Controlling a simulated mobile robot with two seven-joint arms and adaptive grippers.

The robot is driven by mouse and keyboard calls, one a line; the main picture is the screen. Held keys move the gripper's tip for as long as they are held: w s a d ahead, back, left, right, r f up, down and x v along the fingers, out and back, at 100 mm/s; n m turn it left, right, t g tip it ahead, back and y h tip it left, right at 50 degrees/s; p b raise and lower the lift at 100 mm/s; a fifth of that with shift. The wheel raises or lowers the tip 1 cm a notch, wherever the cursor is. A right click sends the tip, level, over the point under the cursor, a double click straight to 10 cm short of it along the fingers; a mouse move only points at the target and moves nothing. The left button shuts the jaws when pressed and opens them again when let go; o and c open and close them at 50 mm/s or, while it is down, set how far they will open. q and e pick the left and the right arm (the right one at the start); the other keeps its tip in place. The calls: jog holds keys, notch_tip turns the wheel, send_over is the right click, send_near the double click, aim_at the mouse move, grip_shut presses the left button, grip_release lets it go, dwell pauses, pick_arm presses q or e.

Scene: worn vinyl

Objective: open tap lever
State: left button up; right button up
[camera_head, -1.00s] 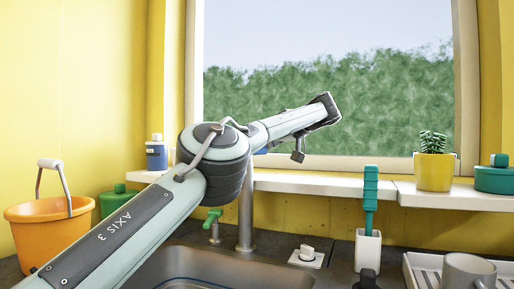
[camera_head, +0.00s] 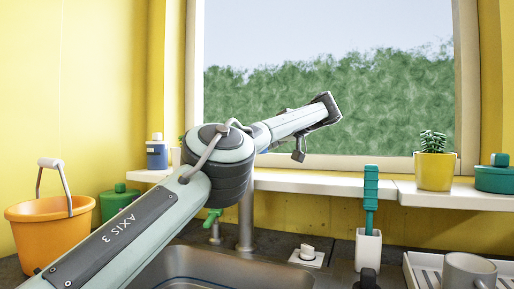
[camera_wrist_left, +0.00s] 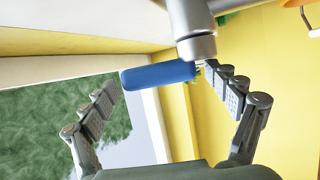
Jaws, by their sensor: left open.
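The tap's blue lever (camera_wrist_left: 158,75) shows in the left wrist view, fixed to a grey metal tap body (camera_wrist_left: 196,35). My left gripper (camera_wrist_left: 166,82) is open, with one finger on each side of the lever's outline in that view. I see no clear contact, and the depth between fingers and lever is hard to judge. In the head view the tap's metal column (camera_head: 245,222) rises behind the sink, and my left arm hides its upper part. The left gripper and blue lever are not clearly visible there. My right gripper is not in view.
A small green handle (camera_head: 212,218) stands left of the column. The sink (camera_head: 265,268) lies below my arm. An orange bucket (camera_head: 45,240) is at left. A white holder (camera_head: 368,250) with a teal brush and a grey mug (camera_head: 468,270) are at right. The windowsill (camera_head: 330,184) runs behind.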

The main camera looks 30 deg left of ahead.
pick_arm(q)
jog(key=v, duration=1.2)
jog(key=x, duration=1.2)
